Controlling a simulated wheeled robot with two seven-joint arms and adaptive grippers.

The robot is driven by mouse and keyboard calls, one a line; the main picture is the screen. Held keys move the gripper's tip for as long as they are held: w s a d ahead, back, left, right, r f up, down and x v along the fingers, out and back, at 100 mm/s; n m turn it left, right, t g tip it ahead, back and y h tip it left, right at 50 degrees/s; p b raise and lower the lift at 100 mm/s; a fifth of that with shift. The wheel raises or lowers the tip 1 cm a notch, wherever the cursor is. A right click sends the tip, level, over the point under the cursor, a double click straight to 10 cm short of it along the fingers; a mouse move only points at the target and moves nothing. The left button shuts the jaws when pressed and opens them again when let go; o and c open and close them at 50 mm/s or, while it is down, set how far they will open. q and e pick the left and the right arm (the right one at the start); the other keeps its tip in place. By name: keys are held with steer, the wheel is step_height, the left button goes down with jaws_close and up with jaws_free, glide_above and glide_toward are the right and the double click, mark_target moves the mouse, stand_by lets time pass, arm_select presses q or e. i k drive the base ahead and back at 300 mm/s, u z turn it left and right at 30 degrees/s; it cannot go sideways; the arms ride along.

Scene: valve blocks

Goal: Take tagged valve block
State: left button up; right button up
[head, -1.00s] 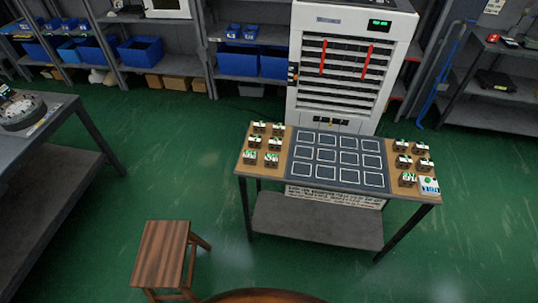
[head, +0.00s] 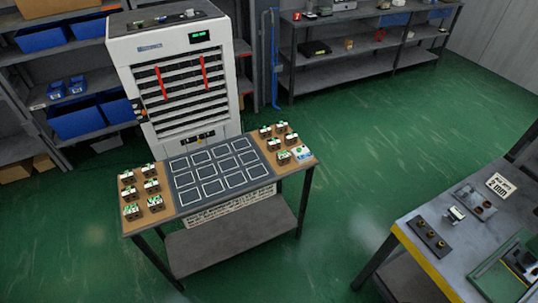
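Several small valve blocks with green and white tops stand on a table (head: 262,212). One group of blocks (head: 152,186) is on the wooden strip at its left end. Another group (head: 283,139) is on the wooden strip at its right end, with a white and green card or block (head: 303,153) at the corner. A dark mat (head: 222,176) with white empty squares lies between them. The blocks are too small to tell which one is tagged. Neither of my grippers is in view.
A white cabinet (head: 170,45) with red bars stands behind the table. A workbench (head: 440,285) with a yellow edge and fixtures is at the lower right. Shelves (head: 345,22) line the back. The green floor (head: 375,135) between is clear.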

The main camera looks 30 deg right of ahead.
mark_target(284, 157)
steer(key=z, duration=0.7)
steer(key=i, duration=1.35)
steer(key=u, duration=0.55)
